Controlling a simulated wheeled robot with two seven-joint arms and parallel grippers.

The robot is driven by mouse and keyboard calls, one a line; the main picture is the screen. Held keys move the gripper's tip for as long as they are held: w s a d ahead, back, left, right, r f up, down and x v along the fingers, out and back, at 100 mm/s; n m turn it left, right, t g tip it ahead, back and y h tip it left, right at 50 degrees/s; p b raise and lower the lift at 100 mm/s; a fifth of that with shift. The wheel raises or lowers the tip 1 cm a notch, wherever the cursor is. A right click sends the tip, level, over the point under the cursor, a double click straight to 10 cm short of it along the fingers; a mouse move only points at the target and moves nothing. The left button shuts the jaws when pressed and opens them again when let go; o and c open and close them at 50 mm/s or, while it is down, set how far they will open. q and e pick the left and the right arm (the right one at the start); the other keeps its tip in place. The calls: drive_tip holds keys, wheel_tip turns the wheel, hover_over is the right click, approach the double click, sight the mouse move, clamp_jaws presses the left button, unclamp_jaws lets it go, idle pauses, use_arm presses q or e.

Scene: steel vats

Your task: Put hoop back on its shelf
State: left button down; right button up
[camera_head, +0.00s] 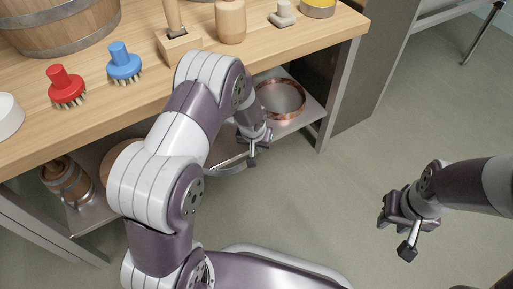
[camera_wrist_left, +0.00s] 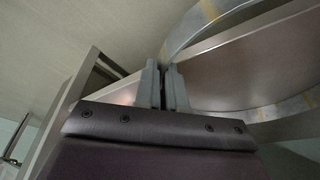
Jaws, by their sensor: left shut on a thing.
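My left gripper (camera_head: 252,158) is low in front of the bench's lower shelf and shut on a grey metal hoop (camera_head: 230,169). My arm hides much of this hoop. In the left wrist view the left gripper's fingers (camera_wrist_left: 164,88) are close together at the hoop's band (camera_wrist_left: 192,27), which curves away to the right and has tan patches. The lower shelf (camera_head: 311,113) carries a copper-coloured hoop (camera_head: 280,99) at its right end. I cannot tell whether the grey hoop touches the shelf. My right gripper (camera_head: 396,230) is open and empty over the floor.
The wooden bench top (camera_head: 290,47) holds a red brush (camera_head: 66,86), a blue brush (camera_head: 124,63), a wooden mallet (camera_head: 178,42), a barrel (camera_head: 55,25) and other items. A small keg (camera_head: 68,180) stands on the shelf at left. Floor at right is clear.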

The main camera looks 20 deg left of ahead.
use_arm(q)
drive_tip(key=c, duration=1.5)
unclamp_jaws()
drive_tip(key=shift+o, duration=1.4)
